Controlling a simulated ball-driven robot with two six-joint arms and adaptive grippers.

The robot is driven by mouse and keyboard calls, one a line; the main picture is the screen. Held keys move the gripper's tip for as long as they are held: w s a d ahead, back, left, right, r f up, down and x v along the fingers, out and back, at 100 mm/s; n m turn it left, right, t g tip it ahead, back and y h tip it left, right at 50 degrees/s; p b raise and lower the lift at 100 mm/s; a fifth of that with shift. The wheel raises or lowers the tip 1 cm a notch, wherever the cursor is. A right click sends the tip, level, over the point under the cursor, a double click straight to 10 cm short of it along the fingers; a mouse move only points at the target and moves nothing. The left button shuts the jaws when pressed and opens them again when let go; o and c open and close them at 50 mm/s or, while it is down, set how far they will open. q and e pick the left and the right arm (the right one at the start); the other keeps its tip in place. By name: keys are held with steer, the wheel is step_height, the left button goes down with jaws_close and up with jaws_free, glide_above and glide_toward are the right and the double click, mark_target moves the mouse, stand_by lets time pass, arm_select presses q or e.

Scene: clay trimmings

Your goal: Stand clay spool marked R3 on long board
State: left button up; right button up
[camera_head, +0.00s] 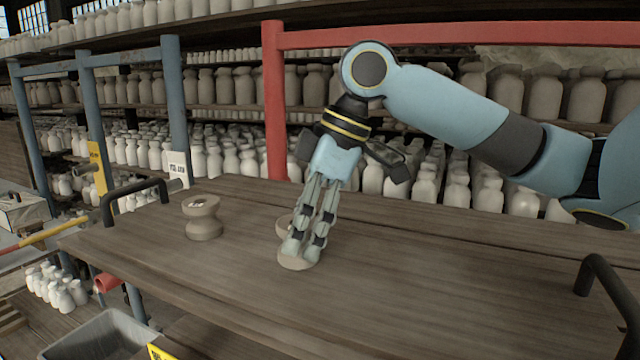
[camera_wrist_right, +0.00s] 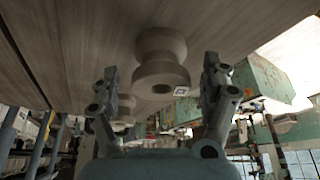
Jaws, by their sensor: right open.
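A clay spool (camera_head: 202,218) stands upright on the long board (camera_head: 420,280), near its left handle; its top bears dark marks too small to read. A second clay spool (camera_head: 294,263) stands on the board behind my right gripper (camera_head: 302,250), which hides most of it. In the wrist view that spool (camera_wrist_right: 160,68) shows between the two spread fingers, with a gap on each side. My right gripper is open, reaching down to the board. My left gripper is not in view.
Black handles stand at the board's left (camera_head: 135,190) and right (camera_head: 603,285) ends. A red frame (camera_head: 274,100) and shelves of pale jars stand behind. A grey bin (camera_head: 100,335) is below the front left edge. The board's middle right is clear.

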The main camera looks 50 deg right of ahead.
steer(key=v, duration=0.5)
steer(key=shift+s+d+b, duration=0.1)
steer(key=shift+b, duration=0.25)
steer(key=b+v, duration=0.5)
steer(key=b, duration=0.1)
steer(key=shift+r+b, duration=0.3)
steer(key=shift+r, duration=0.05)
